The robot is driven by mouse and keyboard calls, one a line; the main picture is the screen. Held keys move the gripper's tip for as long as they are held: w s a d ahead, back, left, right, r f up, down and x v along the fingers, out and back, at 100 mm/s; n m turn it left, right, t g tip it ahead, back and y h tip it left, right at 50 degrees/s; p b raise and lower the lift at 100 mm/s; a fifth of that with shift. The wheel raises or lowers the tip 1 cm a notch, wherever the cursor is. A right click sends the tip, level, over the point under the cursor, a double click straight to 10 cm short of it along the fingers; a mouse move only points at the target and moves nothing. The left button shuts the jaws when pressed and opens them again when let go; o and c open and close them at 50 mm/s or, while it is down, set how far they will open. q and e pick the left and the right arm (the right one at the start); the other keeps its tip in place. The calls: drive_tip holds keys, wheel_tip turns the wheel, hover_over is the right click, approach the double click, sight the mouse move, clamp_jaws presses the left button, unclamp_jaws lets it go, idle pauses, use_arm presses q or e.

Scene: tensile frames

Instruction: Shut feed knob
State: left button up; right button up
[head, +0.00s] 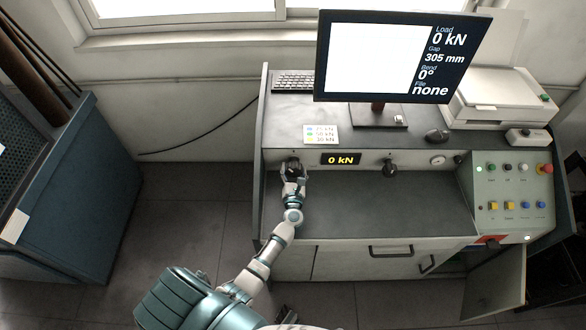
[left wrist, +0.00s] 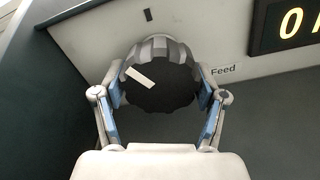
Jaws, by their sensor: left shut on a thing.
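The feed knob (left wrist: 160,88) is a black, ribbed round knob on the light front panel, with the word "Feed" printed to its right in the left wrist view. A white pointer mark on its face slants from upper left to lower right. My left gripper (left wrist: 160,97) is shut on the knob, one finger on each side. In the head view the left gripper (head: 293,178) reaches up to the panel at the left, and the feed knob (head: 293,164) is partly hidden behind it.
A display (head: 340,158) right of the feed knob reads 0 kN. A second black knob (head: 390,168) and a gauge (head: 437,160) sit farther right. A monitor (head: 375,60) stands above. A button box (head: 508,190) is at right. The worktop below is clear.

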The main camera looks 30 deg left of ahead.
use_arm(q)
drive_tip(key=m+p, duration=0.2)
drive_tip(key=m, duration=0.2)
drive_tip(key=shift+m, duration=0.4)
drive_tip(key=shift+s+m+p, duration=0.1)
drive_tip(key=shift+m+p, duration=0.4)
drive_tip(key=shift+m, duration=0.4)
use_arm(e)
drive_tip(key=s+d+f, duration=0.1)
drive_tip(key=s+f, duration=0.1)
drive_tip(key=s, duration=0.6)
drive_tip(key=shift+s+d+f, duration=0.3)
drive_tip(key=shift+s+d, duration=0.05)
drive_tip(key=shift+d, duration=0.05)
use_arm(q)
drive_tip(key=shift+f, duration=0.1)
drive_tip(key=shift+d, duration=0.1)
drive_tip(key=o, duration=1.1)
drive_tip(key=shift+o, duration=0.2)
drive_tip(key=v, duration=1.2)
